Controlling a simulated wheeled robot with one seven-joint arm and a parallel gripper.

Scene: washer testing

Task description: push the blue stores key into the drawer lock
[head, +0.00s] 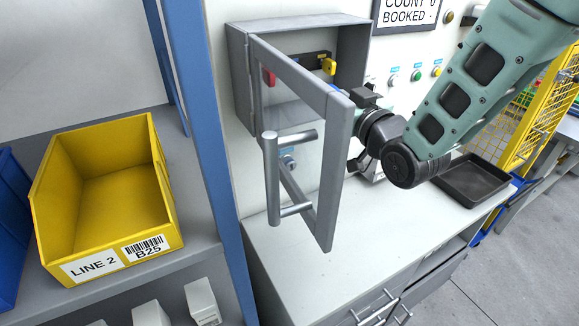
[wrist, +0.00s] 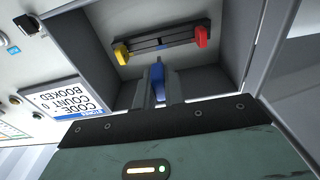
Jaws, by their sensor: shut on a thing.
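In the wrist view my gripper (wrist: 158,88) is shut on the blue stores key (wrist: 158,79), which stands upright in the picture between the two grey fingers. It is in front of the open grey key cabinet, just below the dark key rack (wrist: 160,42) in the picture. I cannot tell whether the key touches the rack. Grey drawers with bar handles (head: 375,308) show under the bench at the bottom. I cannot make out the drawer lock.
The cabinet door (head: 335,170) stands open between the head camera and my gripper. A red key (head: 268,77) and a yellow key (head: 328,66) remain on the rack. A black tray (head: 470,182) lies on the bench. A yellow bin (head: 75,225) sits on the left shelf.

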